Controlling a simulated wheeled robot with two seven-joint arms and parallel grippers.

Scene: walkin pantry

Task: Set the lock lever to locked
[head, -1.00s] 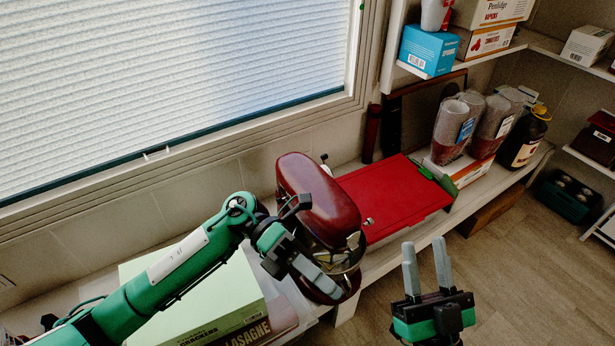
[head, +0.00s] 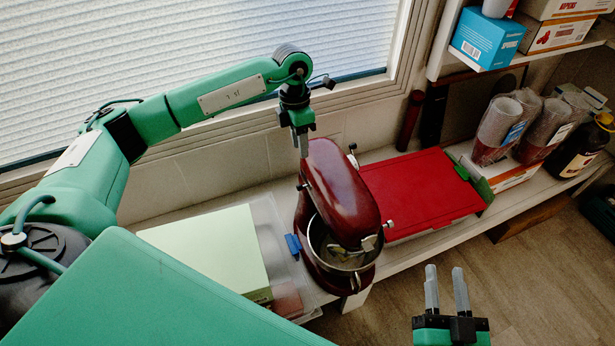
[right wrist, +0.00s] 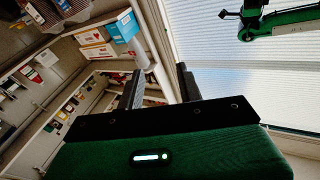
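The dark red stand mixer (head: 340,190) stands on the low shelf with its head down over a metal bowl (head: 335,245). A blue tab (head: 293,245) is at its left side. A small dark knob (head: 352,148) shows at its right rear. I cannot tell which part is the lock lever, or its setting. My left gripper (head: 303,150) points down at the rear left of the mixer head, close to it; contact and finger gap are unclear. My right gripper (head: 446,285) is open and empty, in front of the shelf; its spread fingers also show in the right wrist view (right wrist: 161,88).
A red board (head: 420,190) lies right of the mixer, and a pale green box (head: 205,250) lies left. Cups (head: 497,125) and a dark bottle (head: 580,150) stand farther right. The window wall is close behind. Open floor lies in front.

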